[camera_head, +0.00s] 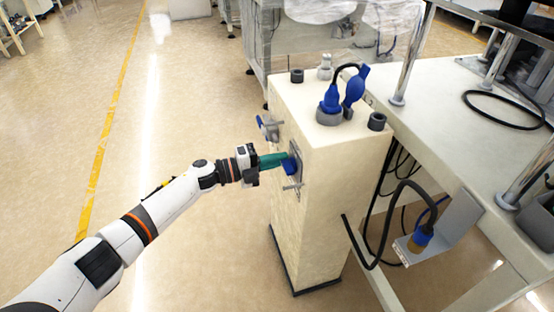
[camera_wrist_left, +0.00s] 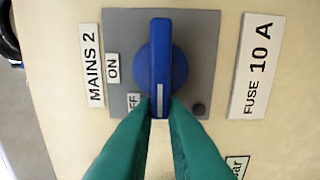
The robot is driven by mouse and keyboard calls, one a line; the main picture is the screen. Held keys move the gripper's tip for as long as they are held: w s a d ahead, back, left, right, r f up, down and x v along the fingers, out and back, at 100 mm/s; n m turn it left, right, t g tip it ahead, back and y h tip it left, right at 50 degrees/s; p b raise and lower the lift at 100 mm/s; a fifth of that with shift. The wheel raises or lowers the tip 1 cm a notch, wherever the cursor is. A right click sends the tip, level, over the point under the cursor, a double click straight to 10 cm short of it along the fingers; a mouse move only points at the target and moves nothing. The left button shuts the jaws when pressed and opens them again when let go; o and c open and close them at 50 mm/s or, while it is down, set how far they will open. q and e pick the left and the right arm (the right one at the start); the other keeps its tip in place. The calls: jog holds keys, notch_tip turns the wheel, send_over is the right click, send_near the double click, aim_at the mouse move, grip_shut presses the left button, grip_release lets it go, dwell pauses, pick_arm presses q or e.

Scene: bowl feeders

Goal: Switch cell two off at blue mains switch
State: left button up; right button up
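A blue rotary switch (camera_wrist_left: 161,60) sits on a grey plate (camera_wrist_left: 205,30) beside a MAINS 2 label (camera_wrist_left: 92,65). Its handle stands upright in the left wrist view. The white line on the handle is at its lower end, on the side of the partly hidden OFF label (camera_wrist_left: 133,102), away from the ON label (camera_wrist_left: 112,67). In the head view the switch (camera_head: 290,166) is on the left face of the cream cabinet (camera_head: 325,200). The green fingers of my left gripper (camera_head: 279,159) are at both sides of the handle's lower end, seemingly touching it. My right gripper is out of view.
A FUSE 10 A label (camera_wrist_left: 257,65) is right of the plate. A white table (camera_head: 440,95) with hanging black cables adjoins on the right. The floor (camera_head: 190,120) at left is clear.

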pick_arm(q)
jog(key=shift+o, duration=1.4)
jog(key=shift+s+d+f, duration=0.2)
jog(key=shift+s+f, duration=0.15)
jog(key=shift+s, duration=0.05)
jog(key=shift+o, duration=0.4)
jog(key=shift+r, duration=0.15)
jog(key=p+v, duration=0.1)
jog(key=v, duration=1.1)
jog(key=shift+a+r, duration=0.1)
